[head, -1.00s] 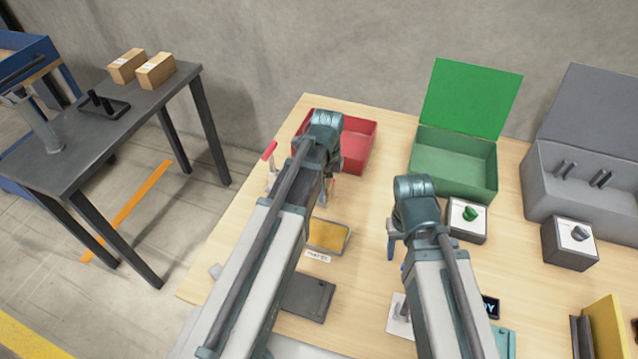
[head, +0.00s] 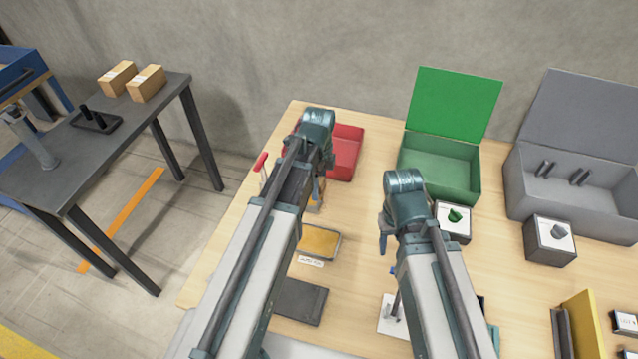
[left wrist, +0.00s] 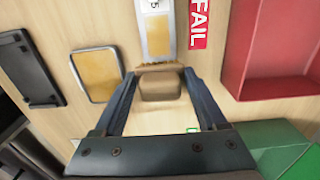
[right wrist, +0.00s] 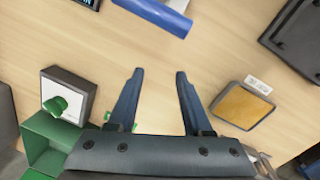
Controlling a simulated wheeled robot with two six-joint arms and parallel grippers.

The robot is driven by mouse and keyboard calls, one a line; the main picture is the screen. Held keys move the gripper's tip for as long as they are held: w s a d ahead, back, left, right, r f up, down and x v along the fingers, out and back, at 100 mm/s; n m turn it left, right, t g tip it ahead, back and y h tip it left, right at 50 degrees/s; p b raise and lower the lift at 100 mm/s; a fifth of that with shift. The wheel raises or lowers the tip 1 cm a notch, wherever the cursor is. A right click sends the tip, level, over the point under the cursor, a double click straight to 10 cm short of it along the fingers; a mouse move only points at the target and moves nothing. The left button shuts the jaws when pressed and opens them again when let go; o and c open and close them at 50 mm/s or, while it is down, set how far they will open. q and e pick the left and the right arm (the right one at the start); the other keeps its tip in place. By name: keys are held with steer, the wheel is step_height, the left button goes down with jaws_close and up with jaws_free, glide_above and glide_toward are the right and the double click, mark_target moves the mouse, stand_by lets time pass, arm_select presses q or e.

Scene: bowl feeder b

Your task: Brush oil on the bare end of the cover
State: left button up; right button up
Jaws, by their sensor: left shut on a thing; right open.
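My left gripper (head: 317,192) is shut on a brown block with a tan bristle-like edge, which looks like the brush (left wrist: 160,84). In the left wrist view the brush's tan edge lies over the near end of a narrow grey-edged plate (left wrist: 157,36), apparently the cover. The plate has an amber face and a white patch at its far end. I cannot tell whether brush and plate touch. An amber pad in a metal-rimmed tray (head: 320,241) lies nearer; it also shows in the left wrist view (left wrist: 97,75). My right gripper (right wrist: 160,76) is open and empty above the table.
A red bin (head: 345,150) stands behind my left gripper, with a red FAIL label (left wrist: 199,22) beside the plate. A green box (head: 440,165), a green-knob box (head: 453,222) and a grey box (head: 575,195) stand right. A dark tray (head: 302,301) lies in front.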

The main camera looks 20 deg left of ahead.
arm_select(q)
steer(key=shift+r+p, duration=0.3)
steer(key=shift+r, duration=0.4)
arm_select(e)
steer(key=shift+r, duration=0.7)
steer(key=shift+r, duration=0.1)
arm_select(q)
step_height(320, 180, up, 3)
steer(key=p, duration=0.3)
arm_select(e)
step_height(320, 180, up, 3)
steer(key=shift+f, duration=0.15)
